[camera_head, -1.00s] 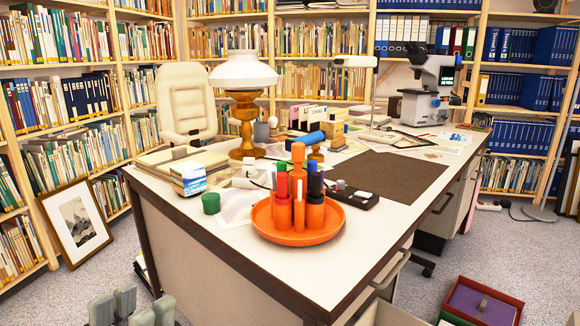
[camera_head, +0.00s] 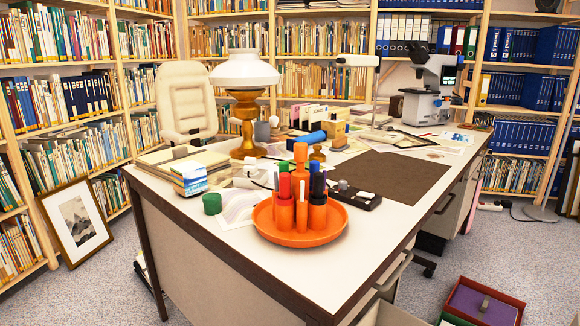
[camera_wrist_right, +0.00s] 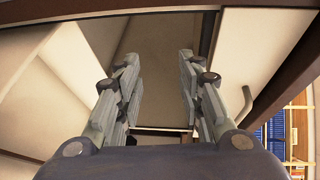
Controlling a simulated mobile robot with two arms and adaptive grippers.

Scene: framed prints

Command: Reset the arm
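My right gripper (camera_wrist_right: 160,85) shows in the right wrist view. Its two fingers are spread apart with nothing between them, so it is open and empty. It faces the underside and panels of a desk, with a dark edge across the top of that view and a handle (camera_wrist_right: 262,105) at the right. My left gripper is not in the head view now. The desk (camera_head: 230,235) stands in the middle of the head view, and neither arm shows over it.
An orange tray (camera_head: 335,225) with pens stands near the desk's front corner. A lamp (camera_head: 245,75) and a microscope (camera_head: 430,90) stand farther back. A framed print (camera_head: 75,222) leans on the left shelves. Red and purple box (camera_head: 480,303) sits on the floor at lower right.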

